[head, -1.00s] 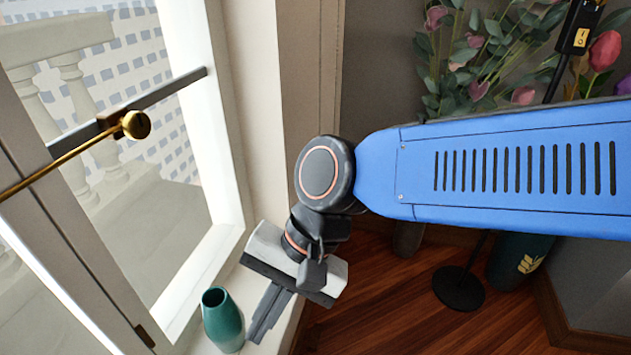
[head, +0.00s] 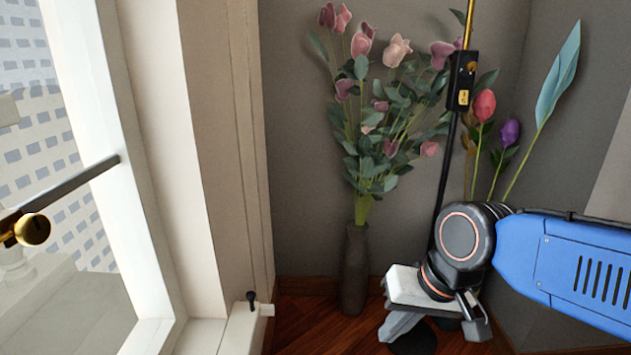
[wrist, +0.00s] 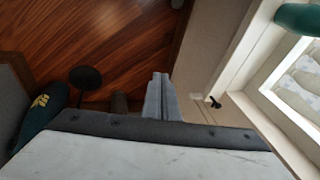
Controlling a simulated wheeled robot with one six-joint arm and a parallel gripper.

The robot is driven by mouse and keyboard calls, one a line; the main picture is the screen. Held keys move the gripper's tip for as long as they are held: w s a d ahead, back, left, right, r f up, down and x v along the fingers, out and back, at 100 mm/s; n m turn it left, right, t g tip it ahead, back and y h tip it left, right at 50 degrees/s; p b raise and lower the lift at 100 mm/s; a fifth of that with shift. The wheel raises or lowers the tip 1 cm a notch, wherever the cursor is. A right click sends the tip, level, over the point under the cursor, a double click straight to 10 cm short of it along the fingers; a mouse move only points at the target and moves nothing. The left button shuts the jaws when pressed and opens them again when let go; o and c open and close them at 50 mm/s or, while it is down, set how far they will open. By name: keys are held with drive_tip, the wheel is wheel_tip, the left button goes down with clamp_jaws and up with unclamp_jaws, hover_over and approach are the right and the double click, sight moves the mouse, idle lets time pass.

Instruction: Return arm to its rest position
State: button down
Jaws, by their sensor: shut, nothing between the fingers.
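My gripper (head: 396,328) hangs on the blue arm at the lower right of the head view, in front of the floor corner. Its two grey fingers are together in the wrist view (wrist: 159,82), with nothing between them. The arm is bent at the round dark joint, and the gripper is clear of the windowsill. The gripper hides part of the floor and the base of the lamp stand in the head view.
A dark vase with pink flowers (head: 355,275) stands left of the gripper. A black lamp stand (head: 445,165) rises behind the arm. The windowsill (head: 238,328) is at lower left. A teal vase (wrist: 298,18) and a green pot (wrist: 40,122) show in the wrist view.

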drive_tip(key=s+d+f+t+h, duration=0.1)
drive_tip(key=d, duration=0.6)
drive_tip(key=s+d+t+h, duration=0.1)
drive_tip(key=d+h, duration=0.1)
drive_tip(key=d, duration=0.6)
drive_tip(key=shift+s+d+f, duration=0.25)
drive_tip(key=shift+d+f, duration=0.05)
drive_tip(key=shift+f, duration=0.1)
